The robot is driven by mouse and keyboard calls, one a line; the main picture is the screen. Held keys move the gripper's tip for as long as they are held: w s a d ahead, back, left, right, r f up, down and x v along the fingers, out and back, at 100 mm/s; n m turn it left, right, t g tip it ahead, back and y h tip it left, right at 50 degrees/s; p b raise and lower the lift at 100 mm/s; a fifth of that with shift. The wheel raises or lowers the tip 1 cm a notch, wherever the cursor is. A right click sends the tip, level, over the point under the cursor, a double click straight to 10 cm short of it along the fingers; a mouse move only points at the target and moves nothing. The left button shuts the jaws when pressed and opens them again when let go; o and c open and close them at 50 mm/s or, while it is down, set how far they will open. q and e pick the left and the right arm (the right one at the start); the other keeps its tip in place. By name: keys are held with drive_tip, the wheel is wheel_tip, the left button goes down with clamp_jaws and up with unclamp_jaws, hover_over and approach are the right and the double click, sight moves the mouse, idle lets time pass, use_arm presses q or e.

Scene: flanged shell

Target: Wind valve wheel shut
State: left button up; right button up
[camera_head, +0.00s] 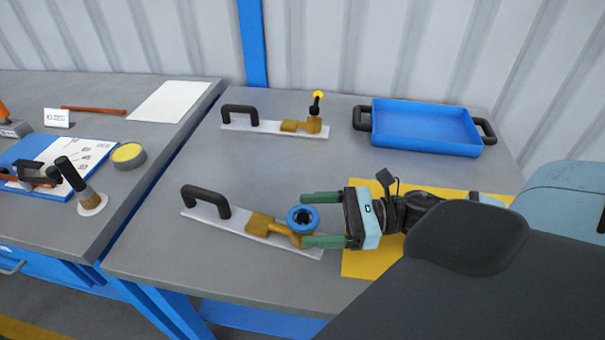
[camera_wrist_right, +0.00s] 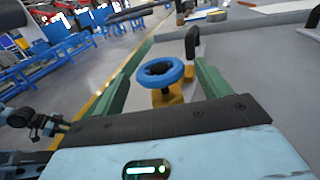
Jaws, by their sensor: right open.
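The blue valve wheel (camera_head: 302,219) sits on top of a brass valve body (camera_head: 265,226), which is mounted on a pale plate (camera_head: 216,222) with a black handle. The wheel also shows in the right wrist view (camera_wrist_right: 160,72). My right gripper (camera_head: 312,220) is open, with one green finger on each side of the wheel. In the right wrist view the wheel lies between the fingers (camera_wrist_right: 163,85), with gaps on both sides. I cannot tell whether a finger touches it.
A blue tray (camera_head: 425,127) stands at the back right. A yellow mat (camera_head: 362,262) lies under my right arm. The table middle is clear. A side bench (camera_head: 150,187) on the left holds several small items.

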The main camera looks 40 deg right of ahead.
use_arm(q)
drive_tip(key=shift+r, duration=0.1)
use_arm(e)
drive_tip(key=shift+x, duration=1.3)
use_arm(q)
drive_tip(key=shift+w, duration=0.1)
use_arm(e)
drive_tip(key=c, duration=1)
use_arm(q)
drive_tip(key=shift+w+d+r, duration=0.1)
drive_tip(key=shift+r, duration=0.1)
